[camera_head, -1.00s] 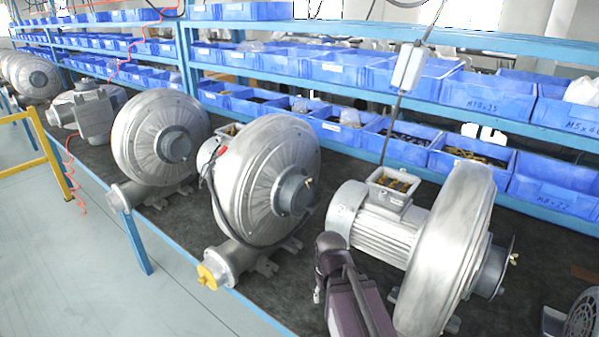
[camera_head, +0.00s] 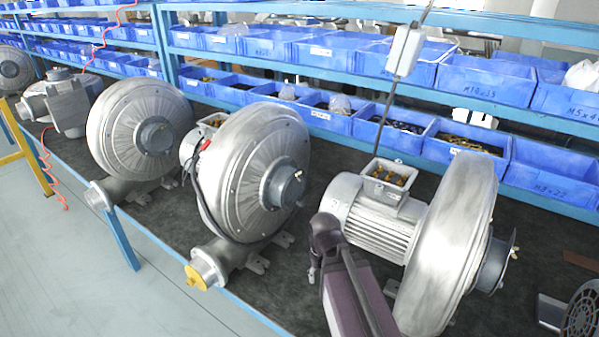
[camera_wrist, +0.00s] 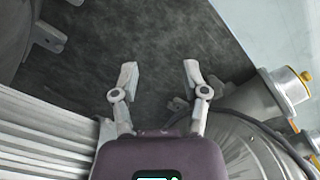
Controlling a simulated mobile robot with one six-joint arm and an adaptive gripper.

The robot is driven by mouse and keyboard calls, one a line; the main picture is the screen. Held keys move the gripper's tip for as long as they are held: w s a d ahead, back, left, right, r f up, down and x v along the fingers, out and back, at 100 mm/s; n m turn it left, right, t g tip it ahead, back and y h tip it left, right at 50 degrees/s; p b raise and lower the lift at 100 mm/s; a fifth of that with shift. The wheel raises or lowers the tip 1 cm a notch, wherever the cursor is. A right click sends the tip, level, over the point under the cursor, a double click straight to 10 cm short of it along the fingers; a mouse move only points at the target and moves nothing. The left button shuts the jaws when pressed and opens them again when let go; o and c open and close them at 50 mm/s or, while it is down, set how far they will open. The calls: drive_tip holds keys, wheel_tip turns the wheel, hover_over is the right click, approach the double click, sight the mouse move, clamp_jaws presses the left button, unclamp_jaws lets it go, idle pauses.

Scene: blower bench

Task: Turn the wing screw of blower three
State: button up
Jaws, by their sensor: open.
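Several grey metal blowers stand in a row on the bench; I cannot tell from any label which is blower three. The right blower (camera_head: 453,245) has a small brass wing screw (camera_head: 515,252) at its hub. The middle blower (camera_head: 262,165) has a small brass screw (camera_head: 298,174) on its hub, and a yellow cap (camera_head: 195,278) on its outlet. In the wrist view my gripper (camera_wrist: 160,74) is open and empty above the dark bench top, between a ribbed motor (camera_wrist: 45,135) and a blower outlet with a yellow cap (camera_wrist: 305,76). No wing screw shows between its fingers.
The dark bench top (camera_head: 285,292) has narrow free strips between the blowers. Blue bins (camera_head: 465,143) fill the shelves behind. A grey box (camera_head: 405,50) hangs on a cable above the right blower. A black fan grille (camera_head: 582,310) stands at the lower right.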

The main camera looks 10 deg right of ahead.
drive_tip(key=shift+r, duration=0.1)
drive_tip(key=w+r+p, duration=0.3)
drive_tip(key=r+p, duration=0.7)
drive_tip(key=w+r+p, duration=0.3)
drive_tip(key=r+p, duration=0.6)
drive_tip(key=p, duration=0.1)
drive_tip(key=n+t+y+p, duration=0.1)
drive_tip(key=n+y+p, duration=0.1)
drive_tip(key=n+y, duration=0.5)
approach(299, 176)
wheel_tip(299, 176, up, 6)
drive_tip(key=d+n+h, duration=0.1)
drive_tip(key=d, duration=0.1)
drive_tip(key=shift+a+f, duration=0.1)
drive_tip(key=shift+f, duration=0.05)
drive_tip(key=shift+a+f, duration=0.1)
drive_tip(key=shift+f, duration=0.05)
drive_tip(key=b+x, duration=1.2)
drive_tip(key=x, duration=0.1)
drive_tip(key=shift+f, duration=0.25)
